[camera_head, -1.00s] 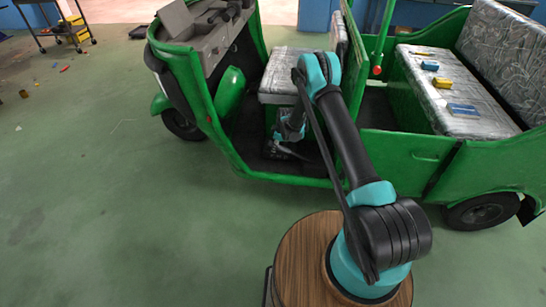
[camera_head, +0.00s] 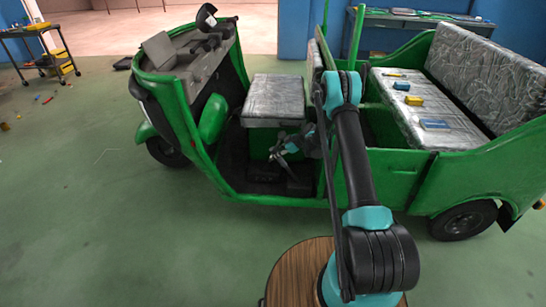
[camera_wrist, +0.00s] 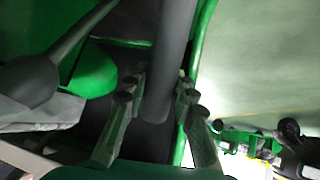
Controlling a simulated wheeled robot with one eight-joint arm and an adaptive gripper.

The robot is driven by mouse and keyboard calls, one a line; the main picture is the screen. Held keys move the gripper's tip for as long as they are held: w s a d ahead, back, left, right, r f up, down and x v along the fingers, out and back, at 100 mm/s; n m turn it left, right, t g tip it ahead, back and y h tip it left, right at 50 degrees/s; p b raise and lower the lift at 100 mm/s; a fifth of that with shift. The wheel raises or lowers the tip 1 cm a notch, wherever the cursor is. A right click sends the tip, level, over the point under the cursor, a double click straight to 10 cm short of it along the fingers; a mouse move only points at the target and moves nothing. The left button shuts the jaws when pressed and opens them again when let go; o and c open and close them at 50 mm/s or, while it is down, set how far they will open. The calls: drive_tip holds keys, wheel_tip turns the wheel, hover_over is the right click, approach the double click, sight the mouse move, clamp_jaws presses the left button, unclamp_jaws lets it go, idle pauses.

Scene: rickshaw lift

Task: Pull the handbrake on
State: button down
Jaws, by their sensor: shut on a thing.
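The handbrake lever (camera_wrist: 172,55) shows in the wrist view as a thick dark grey bar running down between the fingers. My gripper (camera_wrist: 158,95) is shut on it, with one finger on each side. In the head view my gripper (camera_head: 279,153) is small and low in the open front cab of the green rickshaw (camera_head: 270,195), in front of the driver's seat. The lever is hard to pick out there against the dark floor, and my arm covers part of the cab.
The driver's seat (camera_head: 274,101) is just above my gripper. The dashboard (camera_head: 190,60) and handlebar are at the left. The rear bench (camera_head: 420,118) carries several small blue and yellow things. The green floor (camera_head: 110,240) at the left is mostly clear.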

drive_tip(key=shift+w+d, duration=0.1)
drive_tip(key=shift+d, duration=0.1)
drive_tip(key=c, duration=1.2)
unclamp_jaws()
drive_tip(key=shift+r, duration=0.1)
wheel_tip(320, 180, up, 10)
